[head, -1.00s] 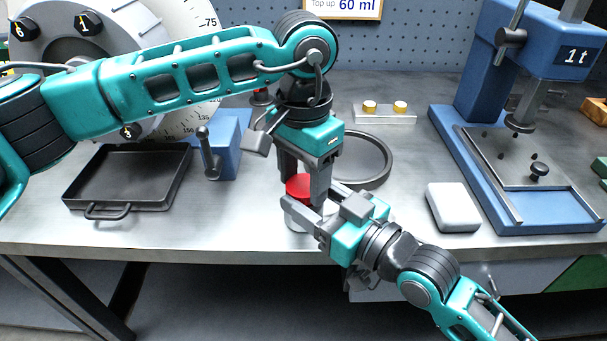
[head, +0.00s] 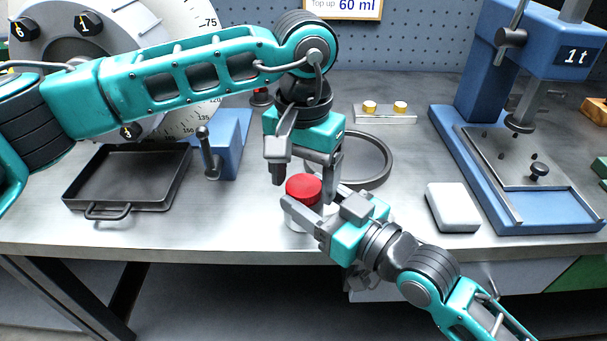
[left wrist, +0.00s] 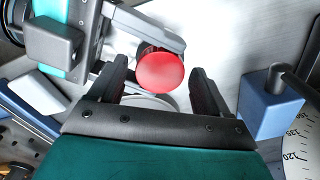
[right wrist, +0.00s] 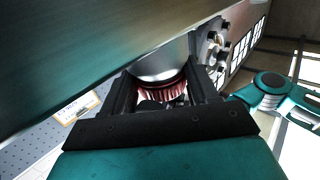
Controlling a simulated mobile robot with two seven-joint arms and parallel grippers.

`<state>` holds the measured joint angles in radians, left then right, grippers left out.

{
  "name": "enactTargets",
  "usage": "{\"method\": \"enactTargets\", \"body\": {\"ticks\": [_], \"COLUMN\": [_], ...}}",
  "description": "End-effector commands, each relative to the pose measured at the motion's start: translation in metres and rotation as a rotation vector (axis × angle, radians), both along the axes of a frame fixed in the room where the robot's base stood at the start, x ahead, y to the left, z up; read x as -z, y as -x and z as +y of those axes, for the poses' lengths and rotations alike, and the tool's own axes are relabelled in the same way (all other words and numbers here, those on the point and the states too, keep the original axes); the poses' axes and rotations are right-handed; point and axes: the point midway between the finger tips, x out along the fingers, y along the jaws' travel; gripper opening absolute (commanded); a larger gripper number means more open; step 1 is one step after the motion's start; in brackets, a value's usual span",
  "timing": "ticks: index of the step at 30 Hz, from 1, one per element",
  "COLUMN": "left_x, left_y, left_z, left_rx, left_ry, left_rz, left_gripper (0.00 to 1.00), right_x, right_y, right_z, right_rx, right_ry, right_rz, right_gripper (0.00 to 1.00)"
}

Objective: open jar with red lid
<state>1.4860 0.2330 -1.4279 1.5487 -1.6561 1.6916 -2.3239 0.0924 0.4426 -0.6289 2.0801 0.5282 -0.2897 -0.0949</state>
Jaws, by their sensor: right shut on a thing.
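The jar (head: 296,224) stands near the table's front edge with its red lid (head: 303,187) on top. My right gripper (head: 308,209) is shut around the jar's body below the lid. In the right wrist view, the lid's ribbed red side (right wrist: 165,92) and the pale jar body (right wrist: 160,66) show between the fingers. My left gripper (head: 303,180) points down above the lid with its fingers spread. In the left wrist view, the round lid top (left wrist: 160,71) lies between and beyond the open fingertips (left wrist: 157,68), apart from them. Whether the lid is loosened cannot be seen.
A black ring (head: 378,180) lies just behind the jar. A black tray (head: 125,205) and a blue block with a handle (head: 228,150) are at left. A white block (head: 453,207) and a blue press (head: 470,150) stand at right.

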Motion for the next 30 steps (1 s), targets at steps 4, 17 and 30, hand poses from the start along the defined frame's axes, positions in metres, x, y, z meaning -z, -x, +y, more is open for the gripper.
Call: {"method": "enactTargets", "body": {"ticks": [4,17,30], "left_x": [0.0,-0.033,-0.072], "left_y": [0.0,-0.001,0.0], "left_z": [0.0,0.0,-0.001], "left_rx": [0.0,0.0,0.226], "left_ry": [0.0,0.001,0.0], "left_rz": [0.0,-0.003,-0.002], "left_gripper": [0.81,0.81,0.77], "right_x": [0.001,0.001,0.002], "right_y": [0.0,0.0,0.0], "right_z": [0.0,0.0,0.0], "right_rx": [0.0,-0.001,-0.001], "right_ry": [0.001,0.001,0.002], "right_rz": [0.001,0.003,0.003], "right_gripper": [0.0,0.0,0.0]}}
